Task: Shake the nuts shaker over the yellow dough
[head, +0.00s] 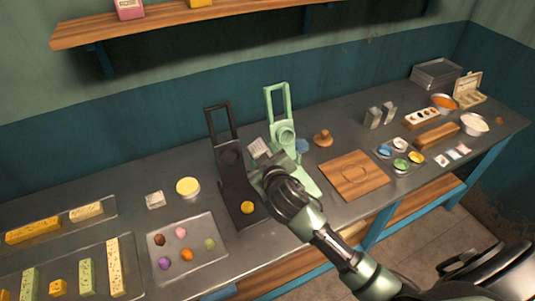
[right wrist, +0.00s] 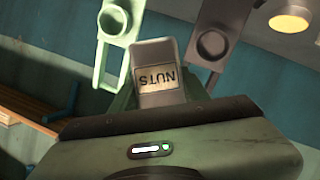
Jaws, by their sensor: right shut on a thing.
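The nuts shaker (head: 259,149) is a small light grey box. In the right wrist view its label reads NUTS upside down (right wrist: 154,78). My right gripper (head: 268,172) is shut on it and holds it tilted in front of the black press. The yellow dough (head: 247,208) is a small round piece on the base of the black press (head: 231,178). It lies below and slightly left of the gripper in the head view. My left gripper is not in view.
The green press (head: 276,103) stands close beside the black one, partly behind my arm. A tray (head: 158,277) of coloured dough balls is at the left front. A wooden board (head: 335,187) lies to the right. A wall shelf (head: 170,26) is above the bench.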

